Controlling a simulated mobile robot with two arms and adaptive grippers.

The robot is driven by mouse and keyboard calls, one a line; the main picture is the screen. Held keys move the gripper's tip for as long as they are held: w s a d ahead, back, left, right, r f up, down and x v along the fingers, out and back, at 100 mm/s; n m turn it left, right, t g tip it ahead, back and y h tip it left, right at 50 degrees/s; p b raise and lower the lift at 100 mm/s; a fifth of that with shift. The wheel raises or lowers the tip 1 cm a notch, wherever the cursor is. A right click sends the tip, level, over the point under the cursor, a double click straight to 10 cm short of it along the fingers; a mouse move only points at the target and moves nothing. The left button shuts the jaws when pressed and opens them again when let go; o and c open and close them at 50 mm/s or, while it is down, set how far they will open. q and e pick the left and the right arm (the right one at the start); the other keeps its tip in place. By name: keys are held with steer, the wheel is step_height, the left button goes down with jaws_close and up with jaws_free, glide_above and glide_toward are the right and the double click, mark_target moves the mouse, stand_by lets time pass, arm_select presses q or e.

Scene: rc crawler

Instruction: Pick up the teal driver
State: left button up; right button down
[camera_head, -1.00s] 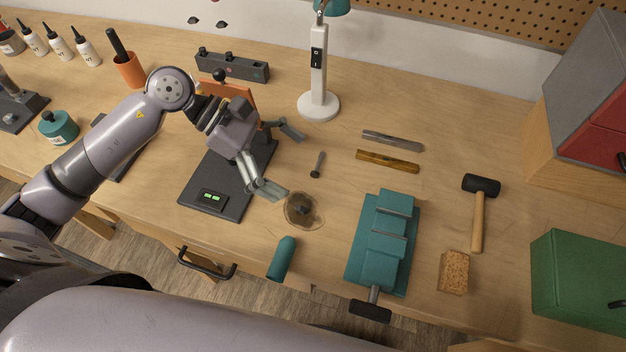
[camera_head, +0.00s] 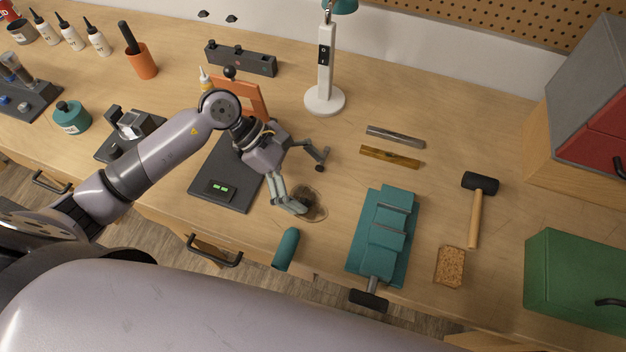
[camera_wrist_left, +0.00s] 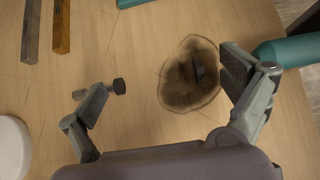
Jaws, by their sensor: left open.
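The teal driver (camera_head: 286,249) shows as a plain teal cylinder lying near the bench's front edge. Its end also shows at the right of the left wrist view (camera_wrist_left: 287,50), beyond one finger. My left gripper (camera_head: 308,183) is open and empty over the bench, behind the driver and to its right in the head view. In the left wrist view its spread fingers (camera_wrist_left: 163,88) have a small grey peg with a dark head (camera_wrist_left: 119,87) by the left fingertip. The right gripper is out of view.
A teal vise (camera_head: 385,235) stands right of the driver. A lamp (camera_head: 324,98) and two bars (camera_head: 390,156) are behind. A dark scale (camera_head: 215,190) is under my forearm.

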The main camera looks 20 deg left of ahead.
arm_select(q)
steer(key=shift+c, duration=0.4)
steer(key=c, duration=1.2)
